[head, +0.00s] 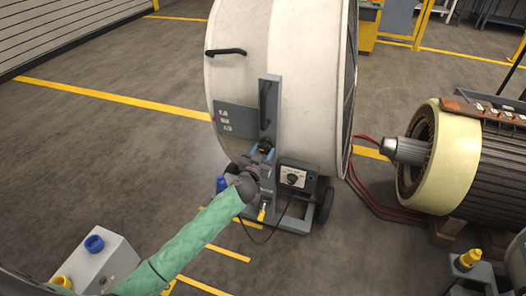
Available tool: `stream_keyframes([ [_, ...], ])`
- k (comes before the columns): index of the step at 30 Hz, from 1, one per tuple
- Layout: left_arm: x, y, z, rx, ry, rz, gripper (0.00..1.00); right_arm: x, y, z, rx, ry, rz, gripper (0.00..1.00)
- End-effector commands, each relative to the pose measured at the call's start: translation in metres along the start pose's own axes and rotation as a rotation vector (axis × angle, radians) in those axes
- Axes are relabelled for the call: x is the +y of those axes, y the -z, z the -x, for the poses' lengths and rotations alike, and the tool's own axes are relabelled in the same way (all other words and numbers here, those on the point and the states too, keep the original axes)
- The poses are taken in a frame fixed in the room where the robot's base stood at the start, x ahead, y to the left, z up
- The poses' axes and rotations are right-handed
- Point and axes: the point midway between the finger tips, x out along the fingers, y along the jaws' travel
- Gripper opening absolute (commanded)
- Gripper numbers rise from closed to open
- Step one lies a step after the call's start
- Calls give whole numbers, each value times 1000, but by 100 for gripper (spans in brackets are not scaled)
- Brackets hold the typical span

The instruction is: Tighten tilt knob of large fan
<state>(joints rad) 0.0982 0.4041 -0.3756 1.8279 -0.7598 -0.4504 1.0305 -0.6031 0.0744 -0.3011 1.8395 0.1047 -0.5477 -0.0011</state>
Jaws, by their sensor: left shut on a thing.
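The large fan (240,85) is a big white drum on a grey wheeled stand, upright in the middle of the head view. A grey upright bracket (270,105) runs up its near side. My left arm, in a green sleeve, reaches in from the lower left. My left gripper (264,152) is at the bracket, shut on the dark tilt knob (265,145) at its lower part. The gripper hides much of the knob, so its turn position cannot be read. My right gripper is not in view.
A control box (293,178) with a dial sits just right of my left gripper, with a cable hanging below. A large motor (450,155) stands at right, with red cables (370,190) on the floor. A grey box with a blue knob (94,244) is at lower left. Floor at left is clear.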

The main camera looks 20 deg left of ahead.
Motion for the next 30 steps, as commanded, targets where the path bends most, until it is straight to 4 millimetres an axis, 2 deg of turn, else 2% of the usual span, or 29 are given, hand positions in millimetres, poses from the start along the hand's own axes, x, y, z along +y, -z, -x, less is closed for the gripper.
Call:
stream_keyframes([
  [30, 0, 2, 0, 0, 0, -962, 23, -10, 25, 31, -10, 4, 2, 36],
])
